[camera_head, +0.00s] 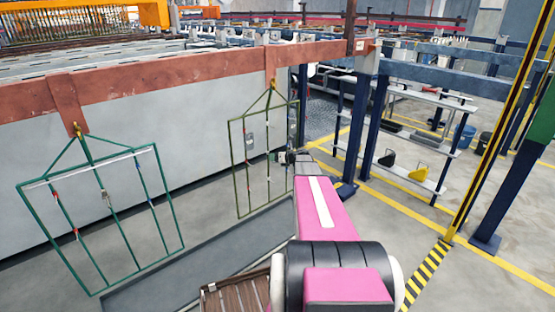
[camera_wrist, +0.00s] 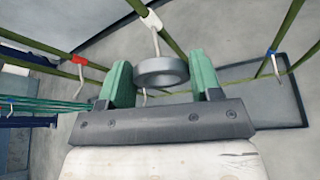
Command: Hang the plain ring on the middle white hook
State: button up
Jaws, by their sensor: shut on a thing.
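The plain grey ring (camera_wrist: 162,70) is between the two green fingers of my gripper (camera_wrist: 160,82) in the wrist view, and the gripper is shut on it. The white hook (camera_wrist: 153,20) is on a green bar just above the ring. Its wire runs down to the ring, and a bit of wire shows below the ring; I cannot tell for sure whether it passes through the hole. A red hook (camera_wrist: 78,62) is at left and a blue hook (camera_wrist: 272,62) at right. In the head view, my gripper (camera_head: 285,157) is at the right rack (camera_head: 237,170); the ring is too small to make out.
Another green rack (camera_head: 170,205) with hooks hangs at left from the same rusty beam (camera_head: 180,72). A blue post (camera_head: 361,125) stands right of my arm. A brown slatted thing (camera_head: 235,295) is at bottom. Open floor lies at right.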

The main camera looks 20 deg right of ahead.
jog(key=shift+x, duration=0.75)
dwell(0.3)
jog(key=shift+w+f, duration=0.2)
jog(key=shift+f, duration=0.2)
dwell(0.6)
jog(key=o, duration=1.1)
